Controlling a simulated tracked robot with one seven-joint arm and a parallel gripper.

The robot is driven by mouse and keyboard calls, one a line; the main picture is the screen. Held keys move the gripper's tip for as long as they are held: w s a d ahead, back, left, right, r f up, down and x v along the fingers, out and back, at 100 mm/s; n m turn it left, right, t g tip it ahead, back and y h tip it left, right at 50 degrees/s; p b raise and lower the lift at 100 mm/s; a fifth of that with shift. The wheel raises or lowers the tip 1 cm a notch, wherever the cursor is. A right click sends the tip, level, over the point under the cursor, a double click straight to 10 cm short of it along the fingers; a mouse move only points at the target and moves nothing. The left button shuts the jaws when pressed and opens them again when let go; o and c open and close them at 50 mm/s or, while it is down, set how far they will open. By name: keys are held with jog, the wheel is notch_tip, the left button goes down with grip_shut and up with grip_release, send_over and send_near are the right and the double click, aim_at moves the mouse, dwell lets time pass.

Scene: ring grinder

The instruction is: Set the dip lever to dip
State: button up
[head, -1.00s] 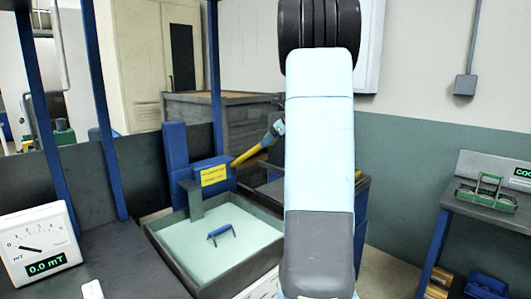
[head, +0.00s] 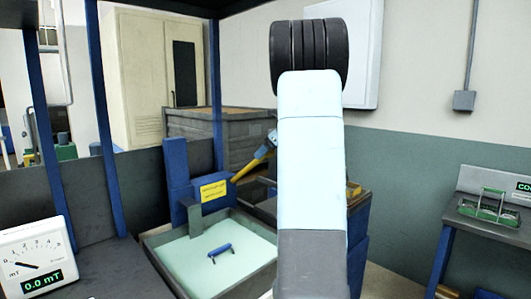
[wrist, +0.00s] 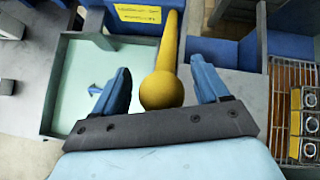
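The dip lever is a yellow bar (head: 250,167) rising up and to the right from a blue housing with a yellow label (head: 214,190). In the wrist view its yellow ball knob (wrist: 162,90) sits between the two blue fingers of my gripper (wrist: 161,68). The fingers are spread, with a gap visible on each side of the knob. In the head view my gripper (head: 271,138) is at the lever's upper end, partly hidden behind my arm.
A square tank (head: 160,239) of pale green liquid with a blue handle (head: 220,250) in it stands below the housing. A meter (head: 35,262) reads 0.0 mT at the left. A wire rack (wrist: 293,75) with yellow parts lies right of my gripper.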

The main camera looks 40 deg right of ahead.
jog(key=shift+d+f, duration=0.1)
jog(key=shift+s+d+r, duration=0.1)
jog(key=shift+s+r, duration=0.2)
jog(key=shift+s, duration=0.05)
jog(key=v, duration=1.2)
jog(key=shift+s+r, duration=0.2)
jog(key=shift+r, duration=0.1)
